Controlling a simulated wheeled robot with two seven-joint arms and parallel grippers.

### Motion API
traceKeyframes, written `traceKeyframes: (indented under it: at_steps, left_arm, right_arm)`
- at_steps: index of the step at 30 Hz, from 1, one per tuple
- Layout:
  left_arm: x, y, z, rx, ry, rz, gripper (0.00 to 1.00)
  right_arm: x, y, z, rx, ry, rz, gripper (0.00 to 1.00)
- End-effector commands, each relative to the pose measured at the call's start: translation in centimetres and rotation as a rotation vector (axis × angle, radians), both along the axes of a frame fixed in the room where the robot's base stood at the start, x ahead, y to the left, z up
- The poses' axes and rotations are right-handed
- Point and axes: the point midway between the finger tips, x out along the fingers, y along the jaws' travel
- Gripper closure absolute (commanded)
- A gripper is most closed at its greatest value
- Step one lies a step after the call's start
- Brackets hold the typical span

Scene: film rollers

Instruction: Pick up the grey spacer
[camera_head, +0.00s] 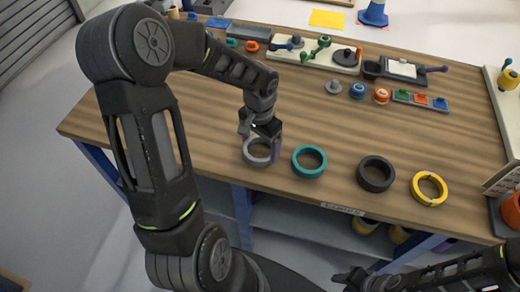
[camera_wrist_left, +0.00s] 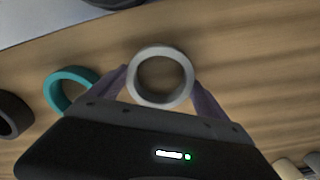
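The grey spacer (camera_head: 249,157) is a plain ring at the left end of a row of rings near the table's front edge. My left gripper (camera_head: 262,140) points down at it. In the left wrist view, the purple fingers of my left gripper (camera_wrist_left: 161,80) press against opposite outer sides of the grey spacer (camera_wrist_left: 162,50); it looks gripped. Whether it is clear of the tabletop I cannot tell. My right gripper (camera_head: 350,278) is low in front of the table, away from the rings; its finger opening is unclear.
A teal ring (camera_head: 297,170) lies close to the right of the grey spacer, then a dark ring (camera_head: 362,181) and a yellow ring (camera_head: 416,193). Small parts and trays, such as a white-topped one (camera_head: 402,69), line the back of the wooden table (camera_head: 210,150). The table's left part is clear.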

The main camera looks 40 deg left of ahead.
Motion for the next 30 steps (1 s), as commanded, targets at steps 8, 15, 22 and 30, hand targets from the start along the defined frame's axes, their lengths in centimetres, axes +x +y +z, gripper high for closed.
traceKeyframes:
  at_steps: [8, 15, 22, 30]
  left_arm:
    - [0.0, 0.0, 0.0, 0.0, 0.0, 0.0, 0.37]
    - [0.0, 0.0, 0.0, 0.0, 0.0, 0.0, 0.56]
    - [0.0, 0.0, 0.0, 0.0, 0.0, 0.0, 0.6]
    - [0.1, 0.1, 2.0, 0.003, -0.004, 0.001, 0.6]
  right_arm:
    - [0.0, 0.0, 0.0, 0.0, 0.0, 0.0, 0.64]
    - [0.0, 0.0, 0.0, 0.0, 0.0, 0.0, 0.64]
    - [0.0, 0.0, 0.0, 0.0, 0.0, 0.0, 0.64]
    - [0.0, 0.0, -0.2, 0.0, -0.001, 0.0, 0.64]
